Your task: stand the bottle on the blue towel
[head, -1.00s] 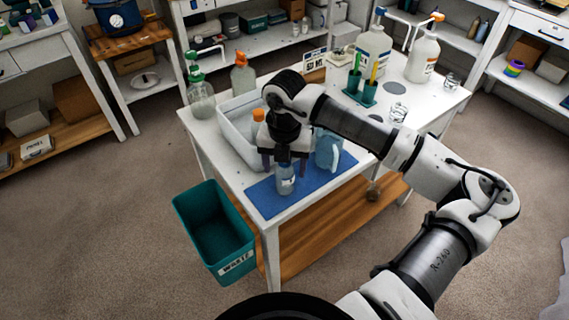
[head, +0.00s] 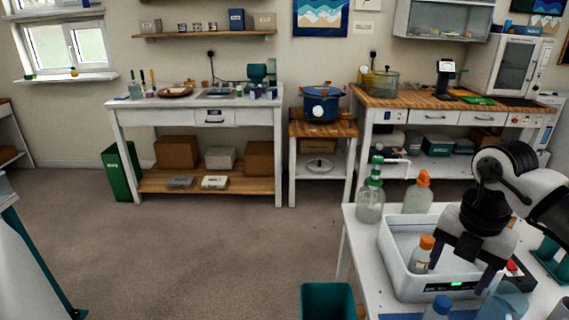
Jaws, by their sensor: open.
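A small clear bottle with a blue cap (head: 438,307) is at the bottom edge of the head view, its lower part cut off. A thin strip of the blue towel (head: 400,316) shows beside it; where the bottle's base rests is out of frame. My gripper (head: 462,268) is open and empty, fingers pointing down. It appears above and behind the blue-capped bottle, in front of the white tub in the picture.
A white tub (head: 395,262) on the white table holds an orange-capped bottle (head: 422,256). A clear bluish jug (head: 505,302) stands near my right finger. A green-topped bottle (head: 370,205) and an orange-topped bottle (head: 417,197) stand behind. A teal waste bin (head: 328,298) is left.

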